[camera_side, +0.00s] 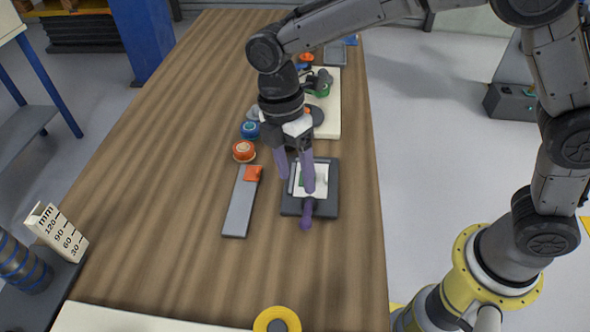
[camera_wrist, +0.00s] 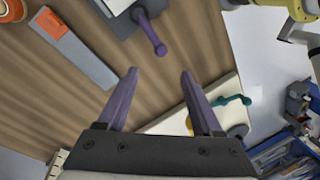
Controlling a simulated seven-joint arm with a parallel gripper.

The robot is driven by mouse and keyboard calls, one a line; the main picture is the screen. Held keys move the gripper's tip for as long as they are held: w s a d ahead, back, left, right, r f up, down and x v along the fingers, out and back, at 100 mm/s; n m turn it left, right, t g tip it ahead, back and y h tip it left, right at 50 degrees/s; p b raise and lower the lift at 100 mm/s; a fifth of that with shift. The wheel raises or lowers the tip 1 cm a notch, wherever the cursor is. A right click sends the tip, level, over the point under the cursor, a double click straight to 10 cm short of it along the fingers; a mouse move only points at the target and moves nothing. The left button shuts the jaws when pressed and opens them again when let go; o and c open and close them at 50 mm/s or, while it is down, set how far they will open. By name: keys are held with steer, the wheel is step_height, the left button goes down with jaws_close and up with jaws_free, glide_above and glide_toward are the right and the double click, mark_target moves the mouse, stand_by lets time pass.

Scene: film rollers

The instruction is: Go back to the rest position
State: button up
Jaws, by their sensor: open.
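My gripper (camera_side: 297,175) has two purple fingers. In the side view it hangs over the middle of the wooden table, in front of a dark square plate with a white sheet and a purple handle. In the wrist view the gripper (camera_wrist: 159,80) is open, with a clear gap between the fingers. Only bare wood shows between the fingertips, and nothing is held. The dark plate (camera_side: 328,207) also shows at the top of the wrist view, with its purple handle (camera_wrist: 152,35) beyond the fingertips.
A grey bar with an orange end (camera_side: 240,205) lies left of the plate. Orange (camera_side: 243,151) and blue (camera_side: 250,130) round pieces sit behind it. A cream board (camera_side: 331,118) with several parts lies farther back. A yellow ring (camera_side: 277,319) is at the near edge.

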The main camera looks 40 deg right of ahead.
steer(key=s+d+r+m+t+y, duration=0.1)
steer(key=s+d+r+m+t, duration=0.15)
steer(key=d+r, duration=0.45)
steer(key=s+d+r+m+t, duration=0.2)
steer(key=d+r+m, duration=0.1)
steer(key=d+r, duration=0.45)
steer(key=s+d+f+m+t, duration=0.1)
steer(key=s+d+f+m, duration=0.1)
steer(key=s+m, duration=0.4)
steer(key=s+d+f+m+t, duration=0.2)
steer(key=s+d+m, duration=0.3)
steer(key=s+m, duration=0.2)
steer(key=shift+d+f+m+h, duration=0.25)
steer(key=shift+f+m+h, duration=0.1)
steer(key=shift+h, duration=0.05)
steer(key=shift+s, duration=0.1)
